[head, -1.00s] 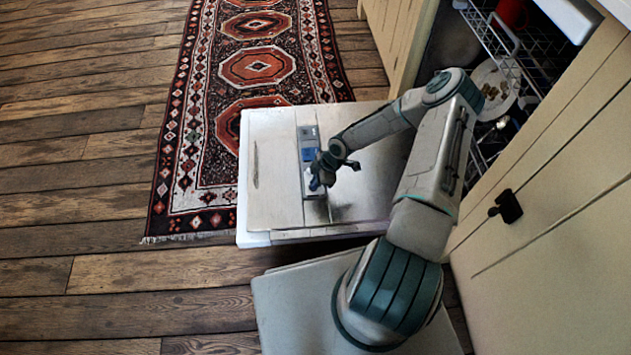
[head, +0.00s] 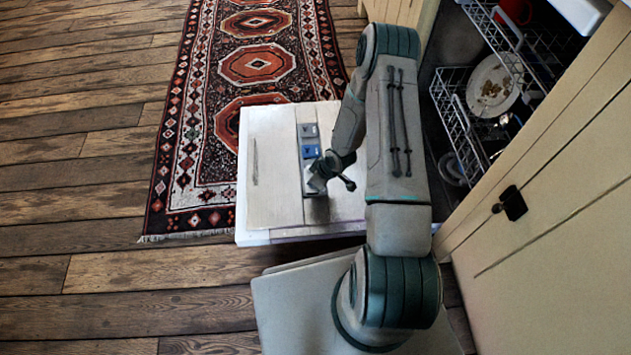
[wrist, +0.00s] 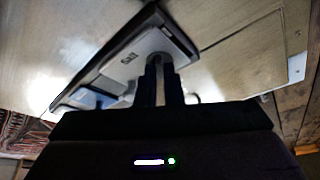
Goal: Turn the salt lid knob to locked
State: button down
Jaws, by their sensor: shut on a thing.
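The open dishwasher door (head: 272,185) lies flat, inner side up. A narrow dispenser strip is set into it, with a grey flap (head: 309,131) at the far end, a blue flap (head: 310,152) in the middle and the pale salt lid (head: 308,184) at the near end. My gripper (head: 317,186) reaches down to the salt lid and is shut on its knob. In the wrist view, both fingers (wrist: 164,78) stand on the knob (wrist: 160,57) at the end of the strip. The fingers hide most of the knob, so I cannot tell its turn position.
The dishwasher racks (head: 458,125) at the right hold a stained plate (head: 492,85). A cream cupboard front with a black handle (head: 511,203) stands at the near right. A patterned rug (head: 190,150) lies on the wooden floor beyond the door. The floor at left is clear.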

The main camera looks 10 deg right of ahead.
jog(key=m, duration=0.2)
jog(key=m+h, duration=0.1)
jog(key=m+t+h, duration=0.1)
jog(key=m, duration=0.1)
jog(key=shift+s+a+m+b, duration=0.1)
jog(key=shift+a+m+b, duration=0.15)
jog(key=shift+m+b, duration=0.1)
jog(key=m+h, duration=0.1)
jog(key=m, duration=0.4)
jog(key=shift+a+h, duration=0.15)
jog(key=shift+h, duration=0.25)
jog(key=c, duration=1.6)
grip_release()
jog(key=shift+o, duration=0.2)
jog(key=p+v, duration=0.5)
jog(key=v, duration=0.8)
jog(key=shift+s+r, duration=0.25)
jog(key=shift+r, duration=0.1)
jog(key=shift+a, duration=0.1)
